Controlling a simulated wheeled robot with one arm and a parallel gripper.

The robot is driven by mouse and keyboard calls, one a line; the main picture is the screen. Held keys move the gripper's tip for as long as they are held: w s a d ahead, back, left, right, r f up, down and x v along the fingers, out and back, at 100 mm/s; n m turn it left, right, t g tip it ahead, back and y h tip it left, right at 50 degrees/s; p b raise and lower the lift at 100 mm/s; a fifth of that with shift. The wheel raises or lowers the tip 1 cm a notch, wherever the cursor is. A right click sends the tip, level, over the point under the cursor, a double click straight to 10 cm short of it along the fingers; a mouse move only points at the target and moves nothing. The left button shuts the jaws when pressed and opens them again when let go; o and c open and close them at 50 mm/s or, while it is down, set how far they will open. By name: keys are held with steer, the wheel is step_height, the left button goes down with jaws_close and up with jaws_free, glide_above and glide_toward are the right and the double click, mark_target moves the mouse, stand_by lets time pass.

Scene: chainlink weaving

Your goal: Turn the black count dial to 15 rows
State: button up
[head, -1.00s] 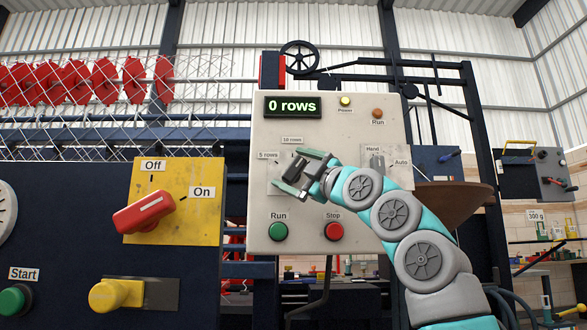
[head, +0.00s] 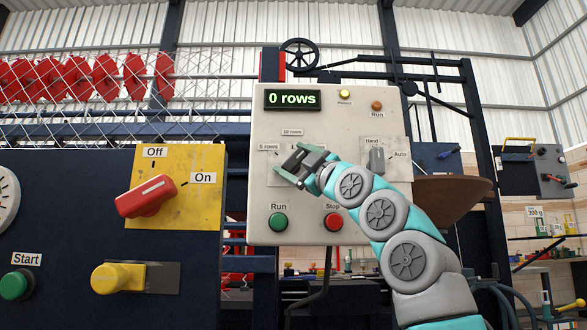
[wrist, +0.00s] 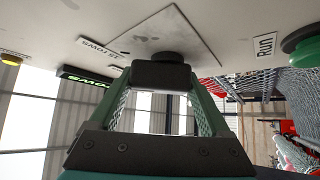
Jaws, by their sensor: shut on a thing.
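The black count dial (wrist: 160,74) is between my fingers in the wrist view, on its square plate on the cream control panel (head: 345,115). My gripper (head: 297,162) is shut on the dial; in the head view the fingers cover most of it. The "5 rows" label (head: 268,147) is left of the dial and the "10 rows" label (head: 292,132) above it. The label to the right is mostly hidden by my gripper. The display (head: 292,99) reads "0 rows".
Below the dial are a green Run button (head: 278,222) and a red Stop button (head: 333,221). A Hand/Auto switch (head: 377,159) is to the right, close to my arm. A red Off/On handle (head: 146,196) is on a yellow plate at left.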

mark_target(297, 164)
steer(key=shift+f+m+t+b, duration=0.35)
steer(key=shift+m+t, duration=0.05)
steer(key=shift+m, duration=0.2)
steer(key=shift+r+m+t+h, duration=0.25)
steer(key=shift+m+t+h, duration=0.15)
steer(key=shift+m+h, duration=0.15)
steer(key=o, duration=1.2)
steer(key=shift+d, duration=0.1)
steer(key=shift+y, duration=0.25)
steer(key=b+v, duration=0.5)
steer(key=v, duration=0.1)
steer(key=shift+f, duration=0.15)
steer(key=shift+s+d+f+b, duration=0.3)
steer(key=shift+s+d+b, duration=0.1)
steer(key=shift+s, duration=0.3)
